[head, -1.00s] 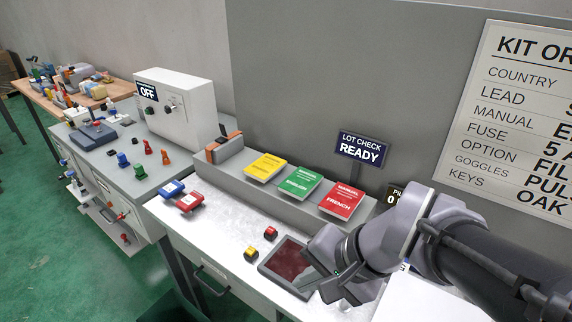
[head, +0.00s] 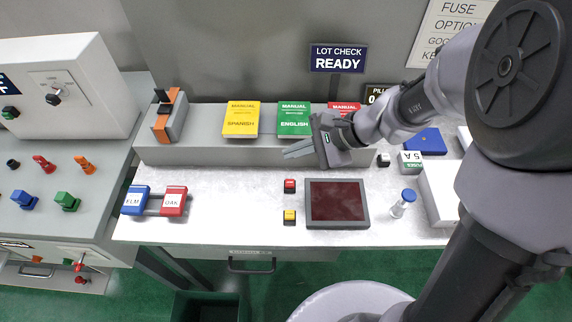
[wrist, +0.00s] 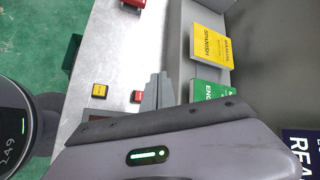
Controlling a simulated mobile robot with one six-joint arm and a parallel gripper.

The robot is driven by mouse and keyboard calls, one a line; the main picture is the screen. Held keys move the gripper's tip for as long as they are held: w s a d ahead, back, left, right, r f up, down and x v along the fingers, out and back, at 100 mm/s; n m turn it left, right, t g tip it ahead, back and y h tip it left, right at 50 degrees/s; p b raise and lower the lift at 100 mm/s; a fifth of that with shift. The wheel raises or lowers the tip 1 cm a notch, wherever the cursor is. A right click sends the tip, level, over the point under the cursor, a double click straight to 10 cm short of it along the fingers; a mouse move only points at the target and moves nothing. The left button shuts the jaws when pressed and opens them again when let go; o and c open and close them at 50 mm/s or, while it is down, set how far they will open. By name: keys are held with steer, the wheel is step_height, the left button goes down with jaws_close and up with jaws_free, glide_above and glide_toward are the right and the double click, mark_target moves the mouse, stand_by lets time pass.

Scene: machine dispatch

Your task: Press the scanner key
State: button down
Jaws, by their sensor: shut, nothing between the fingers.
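A flat dark-red pad in a grey frame (head: 337,229), which looks like the scanner, lies on the bench. To its left are two small keys, a red key (head: 290,186) behind and a yellow key (head: 289,216) in front. Their labels are too small to read. My gripper (head: 290,152) is shut and empty, above and behind the red key, in front of the manuals' ledge. In the wrist view, the fingers (wrist: 156,92) point past the red key (wrist: 136,97); the yellow key (wrist: 100,91) is farther left.
A sign (head: 338,58) reads LOT CHECK READY. Manuals in yellow (head: 241,119), green (head: 294,119) and red stand on the raised ledge (head: 200,150). ELM (head: 136,200) and OAK (head: 174,201) tags lie left. A blue-capped vial (head: 402,204) stands right of the pad.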

mark_target(294, 183)
steer(key=shift+d, duration=0.2)
step_height(294, 183, down, 9)
steer(key=b, duration=0.7)
steer(key=shift+a, duration=0.1)
steer(key=shift+b, duration=0.4)
stand_by(1.3)
steer(key=shift+f+b, duration=0.3)
steer(key=shift+b, duration=0.1)
steer(key=shift+f+b, duration=0.55)
stand_by(0.5)
steer(key=shift+r, duration=0.15)
steer(key=shift+r+p, duration=0.7)
steer(key=shift+r, duration=0.1)
